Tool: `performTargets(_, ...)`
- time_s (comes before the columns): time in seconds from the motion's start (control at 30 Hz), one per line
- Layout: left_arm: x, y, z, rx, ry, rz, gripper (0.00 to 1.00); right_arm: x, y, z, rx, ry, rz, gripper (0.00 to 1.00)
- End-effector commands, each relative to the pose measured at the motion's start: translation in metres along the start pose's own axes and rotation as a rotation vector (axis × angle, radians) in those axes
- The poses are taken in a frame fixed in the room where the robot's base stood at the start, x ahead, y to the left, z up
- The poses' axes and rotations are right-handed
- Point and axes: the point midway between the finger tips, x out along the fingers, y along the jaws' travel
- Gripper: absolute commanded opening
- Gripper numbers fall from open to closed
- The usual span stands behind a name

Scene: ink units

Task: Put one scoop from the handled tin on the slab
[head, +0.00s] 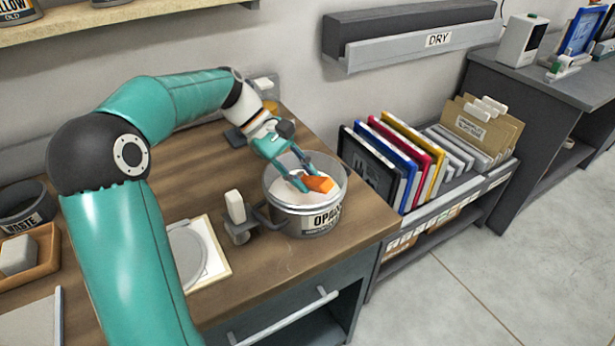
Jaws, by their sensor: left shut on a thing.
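The tin (308,222) is a grey round can with a label reading "OPA…" and a dark handle on its left side. It stands open near the table's front right edge, with white powder (284,192) inside. My left gripper (306,182) reaches down into its mouth and is shut on an orange scoop (321,184). The scoop's lower part is hidden, so I cannot tell whether it holds powder. A pale square slab (217,262) with a round grey shape on it lies left of the tin, partly behind my left arm. My right gripper is not in view.
A waste tin (25,207) and a wooden tray (45,250) are at the left. A rack of coloured frames (400,160) stands right of the table. Wood between slab and wall is mostly clear.

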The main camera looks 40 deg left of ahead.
Motion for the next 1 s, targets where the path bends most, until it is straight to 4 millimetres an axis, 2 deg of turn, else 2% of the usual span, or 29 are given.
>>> performTargets(0.57, -0.004, 0.001, 0.002, 0.0, 0.0, 0.001, 0.0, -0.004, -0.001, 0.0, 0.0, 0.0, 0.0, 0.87)
performTargets(1.0, -0.035, 0.016, 0.028, 0.0, 0.0, 0.0, 0.0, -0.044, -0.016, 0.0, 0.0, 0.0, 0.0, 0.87)
